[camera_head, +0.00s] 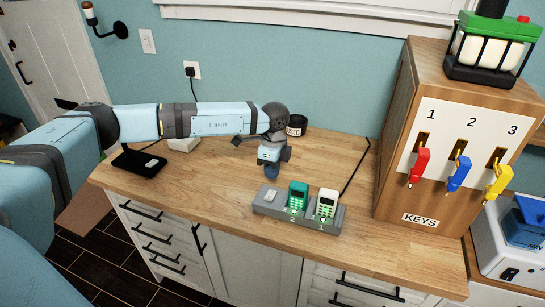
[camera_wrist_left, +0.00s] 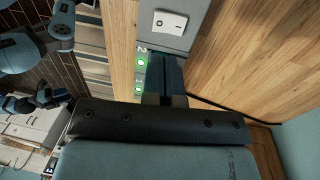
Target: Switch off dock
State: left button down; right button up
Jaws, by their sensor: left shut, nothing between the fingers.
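The dock (camera_head: 268,210) is a grey base near the counter's front edge. It holds a green handset (camera_head: 298,196) and a white handset (camera_head: 327,204) upright, with green lights below them. A white rocker switch (camera_head: 270,195) is on its left end. The switch also shows in the left wrist view (camera_wrist_left: 171,23), marked with a line and a circle. My left gripper (camera_head: 271,174) is shut and empty, pointing down just behind the switch end of the dock, apparently apart from the switch. In the left wrist view its fingers (camera_wrist_left: 165,78) hide part of the dock.
A wooden key cabinet (camera_head: 397,150) with red, blue and yellow key handles stands at the right, with a green lantern (camera_head: 491,48) on top. A black cable (camera_head: 355,165) runs behind the dock.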

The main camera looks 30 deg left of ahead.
aim_at(272, 194)
pick_arm(q)
jog(key=f, duration=0.2)
jog(key=f+p, duration=0.1)
jog(key=f, duration=0.4)
jog(key=shift+s+d, duration=0.1)
jog(key=shift+s, duration=0.3)
jog(key=shift+f, duration=0.15)
jog(key=shift+s+f, duration=0.25)
jog(key=shift+f, duration=0.05)
jog(key=shift+w, duration=0.15)
jog(key=shift+w+r, duration=0.15)
jog(key=shift+w, duration=0.65)
